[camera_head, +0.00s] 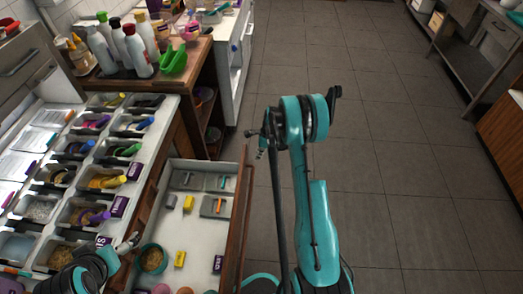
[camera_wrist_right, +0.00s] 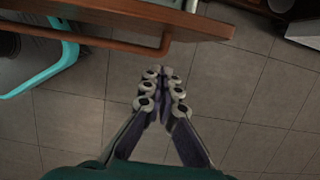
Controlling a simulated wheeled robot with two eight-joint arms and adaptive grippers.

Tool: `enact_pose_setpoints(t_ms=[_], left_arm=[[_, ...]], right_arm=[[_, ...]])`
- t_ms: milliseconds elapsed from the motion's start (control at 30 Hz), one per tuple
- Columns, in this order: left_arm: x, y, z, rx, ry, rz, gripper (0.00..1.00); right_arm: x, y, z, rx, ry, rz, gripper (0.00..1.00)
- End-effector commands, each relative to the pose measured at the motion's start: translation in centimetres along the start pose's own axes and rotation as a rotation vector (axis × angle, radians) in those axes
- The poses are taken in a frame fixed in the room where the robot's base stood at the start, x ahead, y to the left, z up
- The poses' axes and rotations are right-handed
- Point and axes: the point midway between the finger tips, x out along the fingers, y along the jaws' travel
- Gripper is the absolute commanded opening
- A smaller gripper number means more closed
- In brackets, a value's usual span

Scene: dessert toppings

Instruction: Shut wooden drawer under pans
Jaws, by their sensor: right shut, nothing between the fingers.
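The wooden drawer (camera_head: 238,215) stands pulled out from the counter under the topping pans (camera_head: 75,210) in the head view. Its pale inside shows small blocks, packets and a bowl. My right gripper (camera_head: 260,143) is just beyond the drawer front's far corner, on the aisle side. In the right wrist view its fingers (camera_wrist_right: 162,78) are shut and empty over the floor. The drawer's wooden front (camera_wrist_right: 200,22) and its bar handle (camera_wrist_right: 100,41) lie above them, apart from the fingertips. My left gripper (camera_head: 130,242) is low over the pans' edge, its fingers too small to judge.
A wooden cabinet (camera_head: 185,85) with bottles (camera_head: 138,50) and a green scoop holder (camera_head: 174,60) on top stands beyond the drawer. The tiled floor (camera_head: 400,150) to the right is clear. A metal shelf (camera_head: 465,50) stands at the far right.

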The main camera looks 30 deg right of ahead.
Motion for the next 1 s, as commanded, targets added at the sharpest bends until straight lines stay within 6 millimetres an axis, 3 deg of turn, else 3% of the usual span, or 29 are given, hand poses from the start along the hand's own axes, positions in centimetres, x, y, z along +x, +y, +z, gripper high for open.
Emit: enact_pose_setpoints(t_ms=[33,100,300,800,1000], left_arm=[[0.5,0.0,0.3,0.0,0.0,0.0,0.97],[0.7,0.0,0.5,0.0,0.0,0.0,0.97],[1.1,0.0,0.8,0.0,0.0,0.0,0.97],[1.1,0.0,0.8,0.0,0.0,0.0,0.97],[1.3,0.0,0.9,0.0,0.0,0.0,0.97]], right_arm=[[1.3,0.0,0.0,-0.002,0.0,0.0,0.0],[1.2,0.1,1.5,-0.004,0.0,0.0,0.0],[1.6,0.0,3.5,-0.001,0.0,-0.001,0.0],[1.6,0.0,4.0,-0.001,0.0,-0.001,0.0],[2.0,0.1,5.5,-0.003,0.0,0.0,0.0]])
